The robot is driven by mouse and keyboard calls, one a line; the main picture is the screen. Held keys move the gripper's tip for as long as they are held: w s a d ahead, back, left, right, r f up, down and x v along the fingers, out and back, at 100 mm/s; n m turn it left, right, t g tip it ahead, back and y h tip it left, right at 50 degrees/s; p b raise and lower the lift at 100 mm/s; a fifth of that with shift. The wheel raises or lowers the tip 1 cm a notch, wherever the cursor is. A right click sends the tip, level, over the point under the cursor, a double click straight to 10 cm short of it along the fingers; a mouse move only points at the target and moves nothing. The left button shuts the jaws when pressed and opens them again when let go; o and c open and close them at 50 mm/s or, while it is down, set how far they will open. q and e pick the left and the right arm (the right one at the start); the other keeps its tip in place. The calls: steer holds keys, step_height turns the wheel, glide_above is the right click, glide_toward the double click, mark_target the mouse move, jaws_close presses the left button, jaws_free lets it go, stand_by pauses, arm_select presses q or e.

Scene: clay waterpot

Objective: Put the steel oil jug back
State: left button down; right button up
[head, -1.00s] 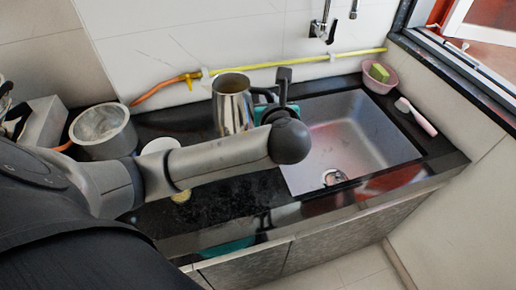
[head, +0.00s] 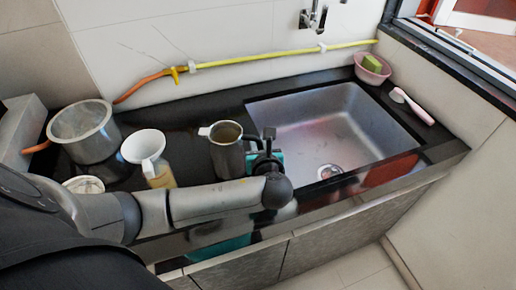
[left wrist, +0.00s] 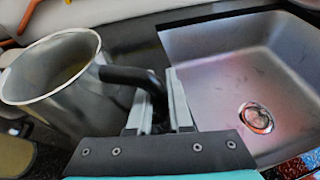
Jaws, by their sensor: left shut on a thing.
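The steel oil jug (head: 227,157) is upright, open at the top, with a black handle, over the dark counter just left of the sink. In the left wrist view the jug (left wrist: 62,85) fills the left side, and its handle (left wrist: 122,74) reaches between my fingers. My left gripper (head: 264,150) is to the right of the jug and shut on that handle; its fingers also show in the left wrist view (left wrist: 160,105). My arm hides the space in front of the jug's base, so I cannot tell whether it touches the counter. My right gripper is not in view.
A metal pot (head: 88,137) and a white funnel (head: 143,144) over a yellowish bottle (head: 159,177) stand left of the jug. A small whitish bowl (head: 84,186) is near my arm. The sink (head: 330,130) is empty. A pink basin (head: 372,70) is at its back right corner.

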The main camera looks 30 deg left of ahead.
arm_select(q)
steer(key=shift+f, duration=0.7)
steer(key=c, duration=0.8)
jaws_free()
steer(key=shift+f, duration=0.15)
steer(key=shift+c, duration=0.2)
steer(key=shift+r, duration=0.25)
steer(key=p+v, duration=0.3)
steer(key=v, duration=0.9)
